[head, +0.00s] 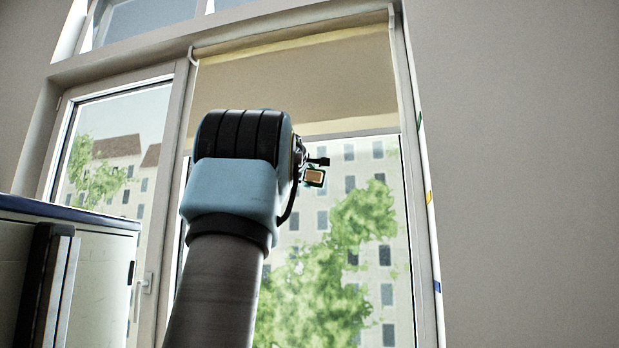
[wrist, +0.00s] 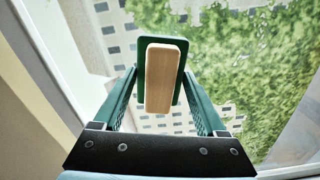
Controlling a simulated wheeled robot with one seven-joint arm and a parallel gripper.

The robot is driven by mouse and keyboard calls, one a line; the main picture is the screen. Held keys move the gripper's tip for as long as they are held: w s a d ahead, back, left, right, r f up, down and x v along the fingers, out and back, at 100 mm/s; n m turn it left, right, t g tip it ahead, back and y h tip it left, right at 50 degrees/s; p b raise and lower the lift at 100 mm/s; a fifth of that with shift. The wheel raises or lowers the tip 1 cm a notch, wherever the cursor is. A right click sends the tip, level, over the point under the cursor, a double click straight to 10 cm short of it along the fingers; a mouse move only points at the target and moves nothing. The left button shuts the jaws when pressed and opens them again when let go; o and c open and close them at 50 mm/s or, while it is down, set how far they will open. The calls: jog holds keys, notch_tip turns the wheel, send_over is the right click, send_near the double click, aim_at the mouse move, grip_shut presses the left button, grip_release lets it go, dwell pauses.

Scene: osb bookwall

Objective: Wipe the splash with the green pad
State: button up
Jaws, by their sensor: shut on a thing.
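The green pad (wrist: 144,62) shows in the wrist view, with a pale wooden block handle (wrist: 163,78) on its near side. My gripper (wrist: 160,84) is shut on it, with one green finger on each side of the handle. The pad is held in front of the window glass. I cannot tell whether it touches the glass. In the head view my raised arm hides most of the gripper. No splash can be made out in either view.
A tall window (head: 375,240) with a half-lowered beige blind (head: 300,85) stands ahead. A second pane (head: 110,150) with a handle (head: 145,285) is at left. A white cabinet (head: 105,265) with a dark blue top stands at lower left. Bare grey wall (head: 525,180) fills the right.

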jog(key=shift+s+a+b, duration=0.2)
jog(key=shift+s+b, duration=0.15)
jog(key=shift+s, duration=0.6)
jog(key=shift+s+a+b, duration=0.15)
jog(key=shift+s+b, duration=0.2)
jog(key=shift+s, duration=0.6)
jog(key=shift+s+a+b, duration=0.2)
jog(key=shift+s+b, duration=0.15)
jog(key=shift+s, duration=0.6)
jog(key=shift+s+a+b, duration=0.15)
jog(key=shift+s+b, duration=0.1)
jog(key=shift+s, duration=0.5)
jog(key=shift+s+a+b, duration=0.1)
jog(key=shift+s+b, duration=0.15)
jog(key=shift+s, duration=0.45)
